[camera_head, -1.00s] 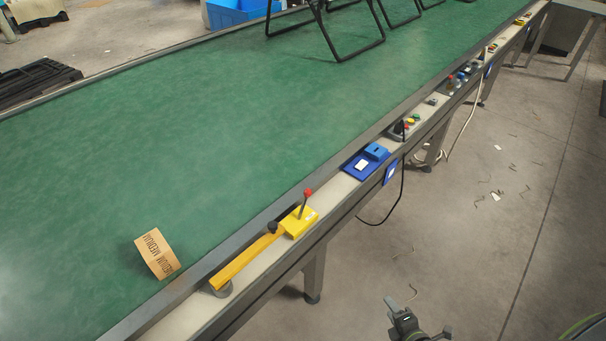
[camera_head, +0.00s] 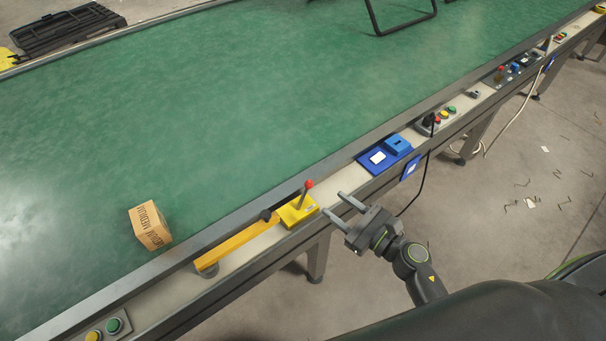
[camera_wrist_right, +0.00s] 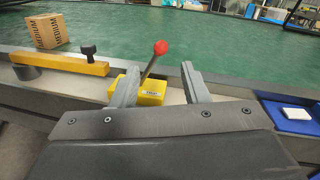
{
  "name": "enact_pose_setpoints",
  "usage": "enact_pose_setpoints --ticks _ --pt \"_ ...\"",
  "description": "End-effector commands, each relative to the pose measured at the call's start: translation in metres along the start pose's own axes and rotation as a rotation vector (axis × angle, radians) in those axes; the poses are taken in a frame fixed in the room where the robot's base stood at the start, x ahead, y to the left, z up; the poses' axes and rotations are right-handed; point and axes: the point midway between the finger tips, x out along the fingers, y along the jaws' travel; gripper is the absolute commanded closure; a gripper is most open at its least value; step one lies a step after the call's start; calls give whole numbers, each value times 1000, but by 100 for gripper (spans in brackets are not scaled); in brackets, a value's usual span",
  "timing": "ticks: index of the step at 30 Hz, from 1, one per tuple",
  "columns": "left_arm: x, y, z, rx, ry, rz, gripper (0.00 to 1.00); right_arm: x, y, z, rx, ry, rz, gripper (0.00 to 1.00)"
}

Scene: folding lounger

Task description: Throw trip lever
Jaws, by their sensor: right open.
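The trip lever is a thin grey rod with a red knob (camera_head: 309,184), standing up from a yellow base (camera_head: 297,210) on the conveyor's side rail. A long yellow bar (camera_head: 236,247) with a black knob (camera_head: 265,215) runs left from the base. My right gripper (camera_head: 334,206) is open and empty, just right of the lever and apart from it in the head view. In the right wrist view the red knob (camera_wrist_right: 161,47) and its rod show between the two open fingers (camera_wrist_right: 160,82), beyond them. My left gripper is not in view.
A cardboard box (camera_head: 150,226) lies on the green belt (camera_head: 200,140). Right along the rail are a blue plate with a blue block (camera_head: 393,148) and a button box (camera_head: 440,118). A black cable hangs beside the rail. A two-button panel (camera_head: 105,331) is at lower left.

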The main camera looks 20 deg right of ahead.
Motion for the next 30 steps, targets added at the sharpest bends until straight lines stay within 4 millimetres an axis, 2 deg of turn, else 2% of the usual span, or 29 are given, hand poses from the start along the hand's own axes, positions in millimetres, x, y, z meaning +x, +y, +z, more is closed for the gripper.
enact_pose_setpoints --ticks 1,9,15,21,30 --pt "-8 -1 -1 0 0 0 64 13 -1 5 3 -3 -1 59" --pt "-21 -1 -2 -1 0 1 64 72 0 3 5 -2 0 59" --pt "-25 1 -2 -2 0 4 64 103 0 1 4 -1 0 59" --pt "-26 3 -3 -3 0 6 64 117 0 0 4 0 -1 59" --pt "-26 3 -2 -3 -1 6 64 118 0 0 3 0 -1 60"
